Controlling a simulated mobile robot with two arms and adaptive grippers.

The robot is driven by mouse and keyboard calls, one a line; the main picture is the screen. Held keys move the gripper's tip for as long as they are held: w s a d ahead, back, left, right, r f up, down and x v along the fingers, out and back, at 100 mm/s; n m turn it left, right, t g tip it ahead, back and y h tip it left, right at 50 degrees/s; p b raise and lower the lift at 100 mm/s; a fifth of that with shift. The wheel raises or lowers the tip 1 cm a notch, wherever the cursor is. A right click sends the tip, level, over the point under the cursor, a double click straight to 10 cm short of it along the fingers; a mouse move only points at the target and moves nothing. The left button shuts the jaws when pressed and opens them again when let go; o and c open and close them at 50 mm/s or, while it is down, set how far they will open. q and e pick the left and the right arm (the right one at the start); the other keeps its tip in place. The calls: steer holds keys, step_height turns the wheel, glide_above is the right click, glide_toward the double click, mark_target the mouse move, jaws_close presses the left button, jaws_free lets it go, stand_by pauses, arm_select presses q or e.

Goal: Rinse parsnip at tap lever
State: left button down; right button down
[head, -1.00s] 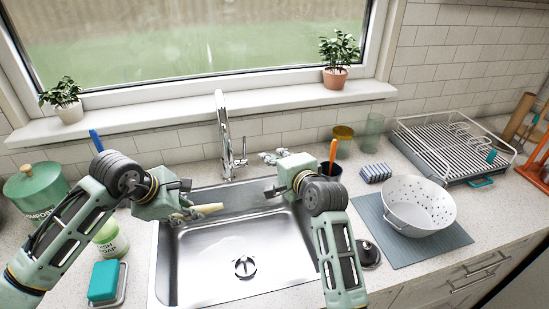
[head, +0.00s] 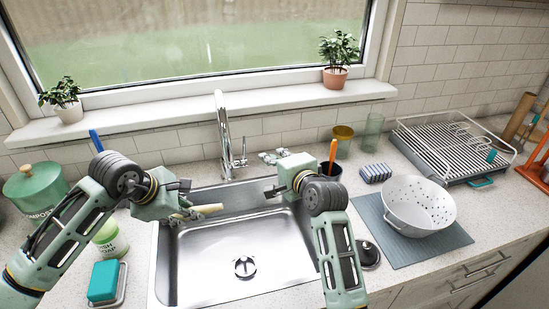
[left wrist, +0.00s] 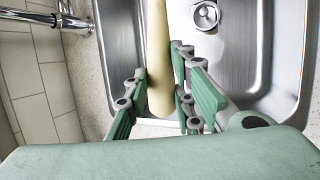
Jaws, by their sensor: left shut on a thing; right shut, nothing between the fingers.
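The pale, cream-coloured parsnip (head: 209,208) is held over the upper left part of the steel sink. My left gripper (head: 190,211) is shut on its thicker end. In the left wrist view the parsnip (left wrist: 157,55) runs lengthwise between the fingers and extends past them over the basin. The chrome tap (head: 223,125) stands behind the sink, with its lever (head: 241,160) on its right side. No stream of water shows. My right gripper (head: 271,190) is shut and empty over the sink's right back area, right of the lever and apart from it.
The sink basin (head: 215,270) is empty. A white colander (head: 405,220) stands on a grey mat (head: 450,238) to the right.

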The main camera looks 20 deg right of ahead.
mark_target(185, 218)
stand_by(0.3)
arm_select(q)
steer(key=s+a+r, duration=0.1)
steer(key=s+a+r+p, duration=0.1)
steer(key=shift+s+a+r, duration=0.15)
steer(key=shift+s+r, duration=0.05)
steer(key=shift+r, duration=0.15)
steer(key=shift+s+a+r, duration=0.6)
steer(key=shift+s+r, duration=0.05)
stand_by(0.7)
